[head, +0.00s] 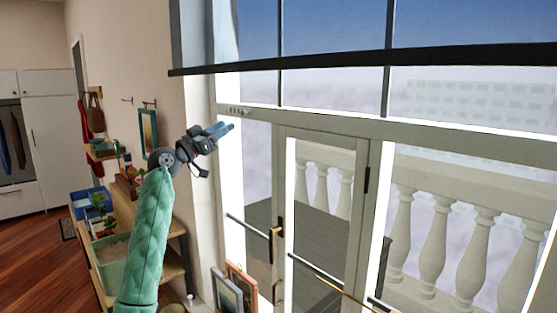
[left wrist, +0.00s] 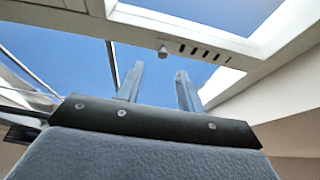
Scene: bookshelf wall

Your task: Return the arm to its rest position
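My left arm, in a green padded sleeve, rises from the bottom of the head view. Its gripper (head: 222,130) is raised in front of the window frame, pointing right and slightly up. In the left wrist view the two fingers of the left gripper (left wrist: 158,88) stand apart with a clear gap and nothing between them. Sky and the white window frame show behind them. My right arm and right gripper are in neither view.
A glazed door (head: 325,215) and tall windows fill the right, with a dark rod (head: 380,57) across them. A wooden shelf (head: 118,215) with a green bin (head: 112,265) and a blue box (head: 90,200) stands left of the arm. Picture frames (head: 228,290) lean below. Wooden floor is open at far left.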

